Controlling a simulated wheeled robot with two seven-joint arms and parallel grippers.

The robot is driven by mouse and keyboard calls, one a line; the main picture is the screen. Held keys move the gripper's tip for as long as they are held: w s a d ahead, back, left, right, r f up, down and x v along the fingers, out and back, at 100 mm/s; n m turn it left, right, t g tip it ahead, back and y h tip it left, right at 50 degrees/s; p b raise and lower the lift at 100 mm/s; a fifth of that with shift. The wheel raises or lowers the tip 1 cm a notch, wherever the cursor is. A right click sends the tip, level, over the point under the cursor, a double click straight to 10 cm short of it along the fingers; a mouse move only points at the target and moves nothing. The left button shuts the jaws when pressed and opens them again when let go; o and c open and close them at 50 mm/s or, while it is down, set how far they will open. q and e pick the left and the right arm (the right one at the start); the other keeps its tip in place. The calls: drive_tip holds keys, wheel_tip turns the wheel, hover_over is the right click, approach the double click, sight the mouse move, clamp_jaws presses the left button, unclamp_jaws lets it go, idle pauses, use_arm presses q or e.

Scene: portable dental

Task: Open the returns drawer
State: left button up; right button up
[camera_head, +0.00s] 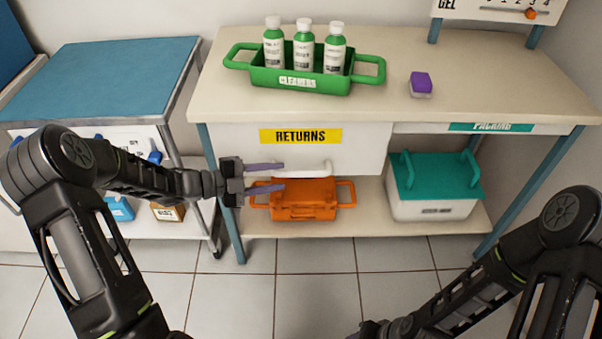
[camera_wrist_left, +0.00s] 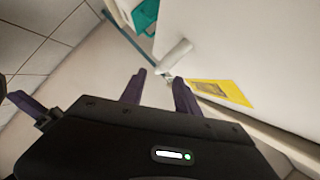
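The returns drawer (camera_head: 350,147) is a white front under the table top with a yellow RETURNS label (camera_head: 300,136). It looks shut. Its white bar handle (camera_head: 302,170) sticks out low on the front. My left gripper (camera_head: 268,177) is open just left of the handle, its two purple fingers pointing toward it. In the left wrist view, the handle (camera_wrist_left: 174,54) lies ahead of the spread fingers (camera_wrist_left: 160,92), apart from them, with the yellow label to the right. My right gripper (camera_head: 362,331) is mostly cut off at the bottom edge of the head view.
An orange case (camera_head: 303,206) and a white box with a teal lid (camera_head: 433,207) stand on the lower shelf. A green cleaners caddy (camera_head: 300,83) with bottles and a small purple-topped box (camera_head: 421,85) stand on the table top. A blue-topped cart (camera_head: 110,75) is at left. The floor in front is clear.

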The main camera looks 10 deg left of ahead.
sight(292, 175)
use_arm(q)
drive_tip(key=x, duration=0.7)
drive_tip(key=shift+w+d+f+b, duration=0.1)
drive_tip(key=shift+b, duration=0.3)
clamp_jaws()
idle(1.0)
